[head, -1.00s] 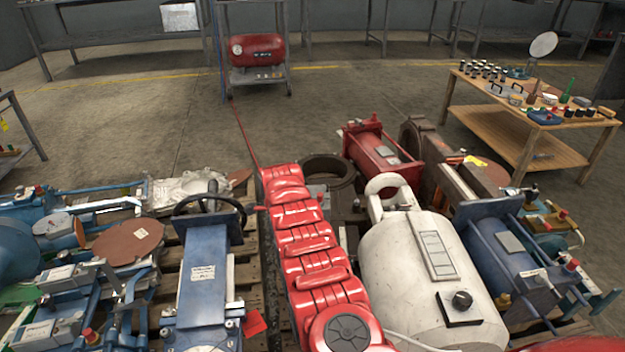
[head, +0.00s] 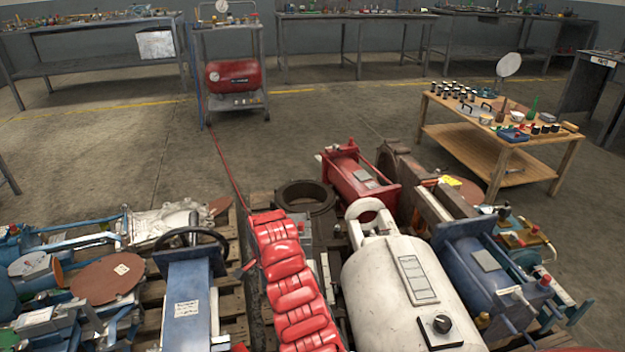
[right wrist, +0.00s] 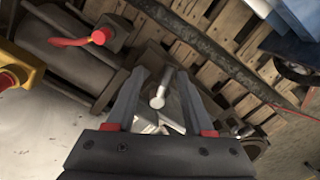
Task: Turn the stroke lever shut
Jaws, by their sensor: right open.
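My right gripper (right wrist: 165,105) shows in the right wrist view with its two dark fingers apart. A pale metal rod with a rounded end (right wrist: 158,102) appears between the fingers; I cannot tell whether they touch it. A red-handled lever (right wrist: 97,37) sits on a dark grey body at the upper left, outside the fingers. The frames do not show clearly which part is the stroke lever.
A wooden table (head: 480,160) stands at right. A compressor cart (head: 235,100) stands behind. Open floor lies between.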

